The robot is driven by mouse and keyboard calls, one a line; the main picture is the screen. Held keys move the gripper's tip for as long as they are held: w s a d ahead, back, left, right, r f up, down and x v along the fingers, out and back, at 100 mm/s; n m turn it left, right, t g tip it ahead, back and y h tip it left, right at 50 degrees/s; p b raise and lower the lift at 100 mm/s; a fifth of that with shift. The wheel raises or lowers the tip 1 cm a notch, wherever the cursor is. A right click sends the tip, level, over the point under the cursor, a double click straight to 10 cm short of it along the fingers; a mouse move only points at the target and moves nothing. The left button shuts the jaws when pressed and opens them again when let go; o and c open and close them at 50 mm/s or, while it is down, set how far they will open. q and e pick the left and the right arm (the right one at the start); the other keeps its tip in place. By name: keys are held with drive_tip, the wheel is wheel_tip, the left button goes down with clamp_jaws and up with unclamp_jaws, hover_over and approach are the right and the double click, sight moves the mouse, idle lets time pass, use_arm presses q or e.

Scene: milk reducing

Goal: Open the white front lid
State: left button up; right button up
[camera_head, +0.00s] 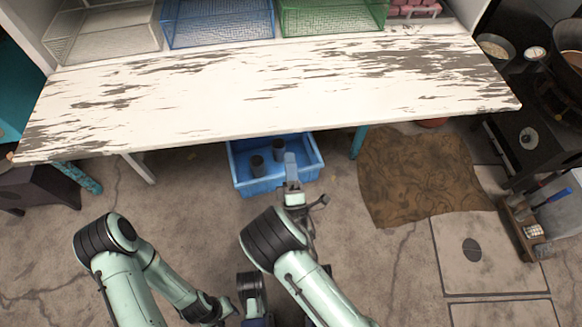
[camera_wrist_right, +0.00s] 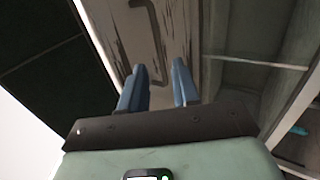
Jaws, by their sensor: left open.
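The white front lid (camera_head: 270,95) lies folded down and roughly level like a worktop, its white paint worn to dark patches. My right gripper (camera_head: 291,165) is below its front edge, in front of a blue crate. In the right wrist view, the right gripper (camera_wrist_right: 159,88) has its two blue fingers apart with nothing between them. A bent dark handle (camera_wrist_right: 150,40) shows beyond the fingertips on a worn panel (camera_wrist_right: 178,35). My left gripper (camera_head: 225,307) is low in the head view, open and away from the lid; its fingers are hard to make out.
White (camera_head: 103,35), blue (camera_head: 217,22) and green (camera_head: 332,14) wire baskets stand behind the lid. A blue crate (camera_head: 308,172) with dark cups is on the floor under its front edge. A brown mat (camera_head: 420,180) and a black stove (camera_head: 530,135) are at right.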

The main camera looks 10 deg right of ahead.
use_arm(q)
drive_tip(key=shift+w+r, duration=0.1)
drive_tip(key=shift+w, duration=0.15)
use_arm(e)
drive_tip(key=shift+v, duration=0.85)
